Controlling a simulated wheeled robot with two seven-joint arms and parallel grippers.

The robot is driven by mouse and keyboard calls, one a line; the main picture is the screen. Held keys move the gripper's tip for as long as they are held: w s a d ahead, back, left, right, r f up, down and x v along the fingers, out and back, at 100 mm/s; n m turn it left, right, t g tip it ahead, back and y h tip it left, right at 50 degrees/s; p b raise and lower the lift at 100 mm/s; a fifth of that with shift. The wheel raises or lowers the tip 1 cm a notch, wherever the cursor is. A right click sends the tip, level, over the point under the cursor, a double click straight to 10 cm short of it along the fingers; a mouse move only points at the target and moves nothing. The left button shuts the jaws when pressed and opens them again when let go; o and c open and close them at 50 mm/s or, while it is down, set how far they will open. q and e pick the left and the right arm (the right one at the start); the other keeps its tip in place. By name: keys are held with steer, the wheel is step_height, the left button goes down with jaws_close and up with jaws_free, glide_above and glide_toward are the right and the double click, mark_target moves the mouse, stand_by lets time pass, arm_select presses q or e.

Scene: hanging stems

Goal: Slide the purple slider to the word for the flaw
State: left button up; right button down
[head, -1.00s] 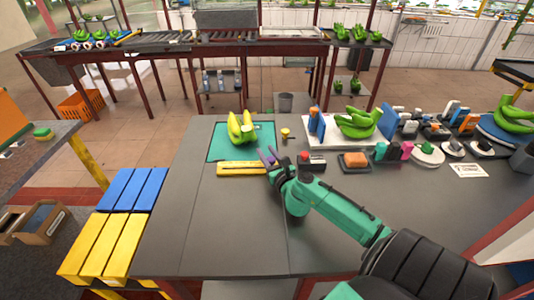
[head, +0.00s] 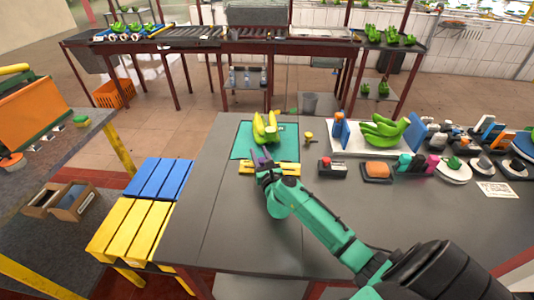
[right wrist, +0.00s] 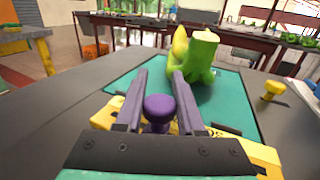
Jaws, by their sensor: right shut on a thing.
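The purple slider (right wrist: 158,108) is a round knob on a yellow strip (head: 287,168) that lies along the front of a green mat. My right gripper (head: 260,162) is shut on the slider, left of the strip's middle; in the right wrist view the two dark fingers (right wrist: 159,82) stand on either side of the knob. The strip also shows in that view (right wrist: 255,152), partly hidden by the gripper. I cannot read any words on it. A yellow-green banana bunch (head: 265,130) rests on the mat just behind. My left gripper is not in view.
The green mat (head: 290,135) is flat on the grey table (head: 220,220). The table's front left is clear.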

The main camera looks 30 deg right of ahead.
steer(key=shift+f, duration=0.15)
steer(key=c, duration=0.5)
jaws_free()
steer(key=shift+a, duration=0.1)
steer(key=shift+s, duration=0.15)
steer(key=shift+s+a, duration=0.1)
steer(key=shift+s, duration=0.25)
steer(key=b+v, duration=0.1)
steer(key=v, duration=1.1)
steer(key=shift+s+a, duration=0.1)
steer(key=shift+s, duration=0.7)
